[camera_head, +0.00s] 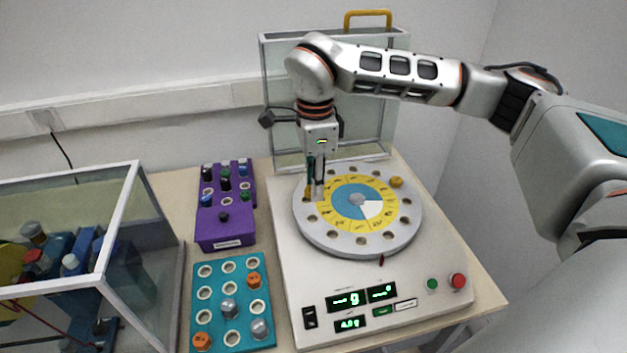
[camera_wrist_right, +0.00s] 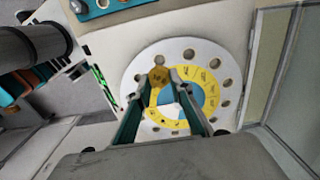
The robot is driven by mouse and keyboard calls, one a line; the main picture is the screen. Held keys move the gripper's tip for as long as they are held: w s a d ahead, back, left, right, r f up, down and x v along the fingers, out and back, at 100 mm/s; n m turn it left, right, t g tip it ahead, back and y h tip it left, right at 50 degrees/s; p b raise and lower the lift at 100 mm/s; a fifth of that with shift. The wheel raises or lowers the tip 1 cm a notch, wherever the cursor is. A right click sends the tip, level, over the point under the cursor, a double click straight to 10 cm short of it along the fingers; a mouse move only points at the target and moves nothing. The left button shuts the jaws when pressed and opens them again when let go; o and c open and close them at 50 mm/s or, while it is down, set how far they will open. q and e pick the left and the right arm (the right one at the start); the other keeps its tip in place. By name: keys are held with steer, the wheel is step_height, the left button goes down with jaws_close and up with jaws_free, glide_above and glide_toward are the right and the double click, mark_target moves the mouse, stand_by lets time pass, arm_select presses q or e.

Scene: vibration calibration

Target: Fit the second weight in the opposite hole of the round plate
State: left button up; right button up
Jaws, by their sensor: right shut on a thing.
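The round plate (camera_head: 330,238) is pale grey with a ring of holes near its rim and a yellow, blue and white disc in its middle. One gold weight (camera_head: 396,182) sits at the plate's upper right. My right gripper (camera_head: 315,194) points down over the plate's left side, shut on another gold weight (camera_head: 307,191). In the right wrist view this weight (camera_wrist_right: 158,77) shows between the fingertips, over the plate's hole ring. The fingers partly hide it, and I cannot tell whether it touches the plate. My left gripper is not in view.
A teal block (camera_head: 242,291) with orange and silver weights stands at the front left of the plate's machine. A purple block (camera_head: 222,228) with several small pieces is behind it. A glass-walled case (camera_head: 134,170) is at the left. A glass screen (camera_head: 262,90) stands behind the plate.

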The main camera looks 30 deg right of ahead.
steer(key=shift+f, duration=2.55)
steer(key=shift+f, duration=0.25)
steer(key=shift+f+b, duration=0.65)
steer(key=shift+f, duration=0.35)
steer(key=o, duration=0.8)
steer(key=shift+r, duration=0.1)
step_height(320, 180, up, 12)
steer(key=shift+f, duration=0.1)
